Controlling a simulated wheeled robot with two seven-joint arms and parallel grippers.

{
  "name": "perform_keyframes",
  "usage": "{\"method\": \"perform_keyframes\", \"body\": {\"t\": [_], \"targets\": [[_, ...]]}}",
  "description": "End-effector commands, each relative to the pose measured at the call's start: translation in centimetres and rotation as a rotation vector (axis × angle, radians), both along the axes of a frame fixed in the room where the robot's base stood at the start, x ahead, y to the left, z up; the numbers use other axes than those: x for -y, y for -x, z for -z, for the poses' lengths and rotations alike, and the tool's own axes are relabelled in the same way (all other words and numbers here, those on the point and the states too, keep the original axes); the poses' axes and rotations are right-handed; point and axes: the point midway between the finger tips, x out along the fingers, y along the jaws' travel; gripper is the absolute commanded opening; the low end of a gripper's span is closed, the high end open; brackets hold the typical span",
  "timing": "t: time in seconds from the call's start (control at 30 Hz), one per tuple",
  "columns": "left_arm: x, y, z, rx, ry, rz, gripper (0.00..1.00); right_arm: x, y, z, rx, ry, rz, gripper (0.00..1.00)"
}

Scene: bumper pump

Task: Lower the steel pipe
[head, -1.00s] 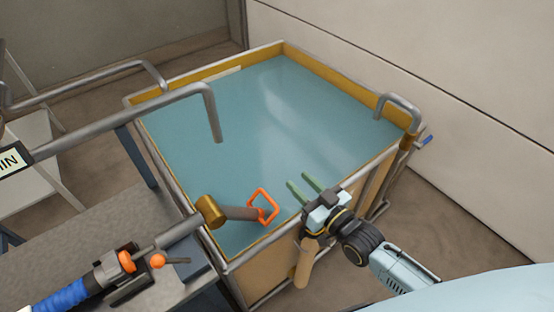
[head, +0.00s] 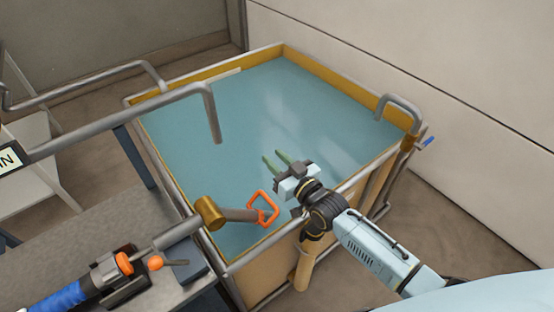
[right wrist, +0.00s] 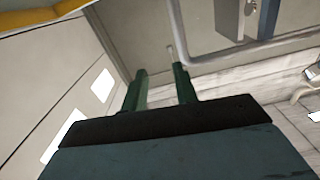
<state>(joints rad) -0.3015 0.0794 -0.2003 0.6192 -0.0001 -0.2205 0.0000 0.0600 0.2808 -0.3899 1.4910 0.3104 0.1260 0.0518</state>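A short steel pipe (head: 238,214) with an orange loop handle (head: 263,208) runs from a brass joint (head: 210,213) out over the near left part of the tank. It lies close to level, just inside the tank's near edge. My right gripper (head: 273,158) is over the tank, above and to the right of the handle in the picture, and apart from it. Its two green fingers are spread with nothing between them; they also show in the right wrist view (right wrist: 159,72). My left gripper is not in view.
The tank (head: 318,70) has a raised metal rim and holds blue-green liquid. A grey pipe (head: 130,121) reaches over it from the left and bends down. A bench (head: 110,225) with pump parts stands at left. A pale wall (head: 430,70) is at right.

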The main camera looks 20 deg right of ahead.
Motion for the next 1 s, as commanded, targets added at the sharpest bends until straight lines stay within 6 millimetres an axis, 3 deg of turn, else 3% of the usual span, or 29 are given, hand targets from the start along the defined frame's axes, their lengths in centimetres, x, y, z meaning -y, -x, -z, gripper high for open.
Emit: {"method": "perform_keyframes", "body": {"t": [0.03,0.2,1.0], "targets": [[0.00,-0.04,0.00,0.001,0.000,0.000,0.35,-0.01,0.01,0.00,0.000,0.000,0.000,0.22],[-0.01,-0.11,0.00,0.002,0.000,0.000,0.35,0.01,0.03,0.00,0.000,0.000,0.000,0.00],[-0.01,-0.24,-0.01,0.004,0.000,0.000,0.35,0.02,0.03,0.01,0.000,0.000,0.000,0.00]]}}
